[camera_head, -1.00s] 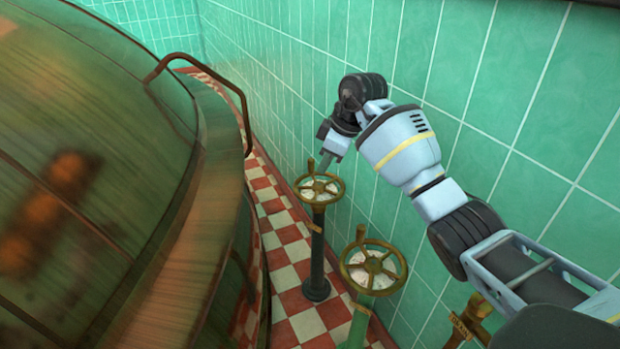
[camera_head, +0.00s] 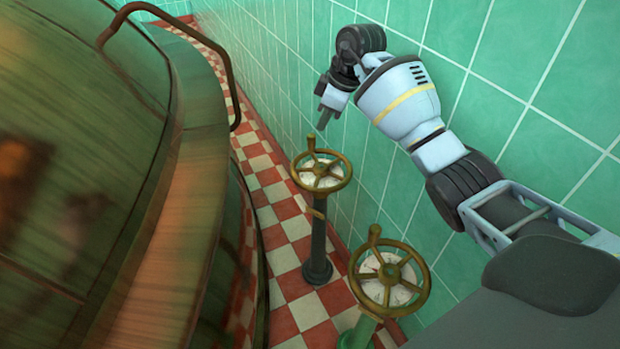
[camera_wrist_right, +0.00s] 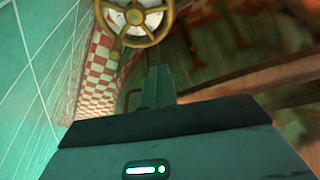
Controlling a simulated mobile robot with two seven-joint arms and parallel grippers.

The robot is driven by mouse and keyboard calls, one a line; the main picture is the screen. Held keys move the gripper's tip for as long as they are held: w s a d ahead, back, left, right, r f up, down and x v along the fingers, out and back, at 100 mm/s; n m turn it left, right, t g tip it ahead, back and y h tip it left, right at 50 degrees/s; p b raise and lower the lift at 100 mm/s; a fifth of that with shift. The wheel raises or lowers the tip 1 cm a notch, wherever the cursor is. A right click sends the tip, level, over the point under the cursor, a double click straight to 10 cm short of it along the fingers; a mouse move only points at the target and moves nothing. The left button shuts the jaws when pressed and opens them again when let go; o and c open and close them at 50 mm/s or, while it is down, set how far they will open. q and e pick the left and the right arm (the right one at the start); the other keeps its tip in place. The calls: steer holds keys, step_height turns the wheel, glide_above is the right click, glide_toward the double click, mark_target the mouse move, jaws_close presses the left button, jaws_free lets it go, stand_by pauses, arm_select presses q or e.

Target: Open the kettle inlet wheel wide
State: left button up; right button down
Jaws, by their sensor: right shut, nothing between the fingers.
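A brass handwheel (camera_head: 321,187) with a pale face and an upright knob on its rim stands on a dark post (camera_head: 317,240). A second brass handwheel (camera_head: 389,306) with a similar knob stands on a green post (camera_head: 358,334), nearer to me. I cannot tell from any label which is the kettle inlet wheel. My right gripper (camera_head: 322,120) is shut and empty, just above the dark-post wheel's knob and apart from it. In the right wrist view the shut fingers (camera_wrist_right: 158,82) point towards a brass wheel (camera_wrist_right: 170,20). My left gripper is not in view.
A large copper kettle (camera_head: 190,190) with a curved rail (camera_head: 222,60) fills the left side. A green tiled wall (camera_head: 420,200) runs close along the right, beside my arm. A narrow red and white checkered floor (camera_head: 265,180) lies between them.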

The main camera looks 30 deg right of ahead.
mark_target(321, 162)
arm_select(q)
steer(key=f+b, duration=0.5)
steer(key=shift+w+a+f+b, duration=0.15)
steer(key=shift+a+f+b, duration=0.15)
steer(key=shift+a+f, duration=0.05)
arm_select(e)
step_height(321, 162, down, 10)
steer(key=shift+s+g, duration=0.15)
steer(key=shift+g, duration=0.25)
steer(key=shift+r, duration=0.1)
steer(key=b+x, duration=0.3)
steer(key=x, duration=0.7)
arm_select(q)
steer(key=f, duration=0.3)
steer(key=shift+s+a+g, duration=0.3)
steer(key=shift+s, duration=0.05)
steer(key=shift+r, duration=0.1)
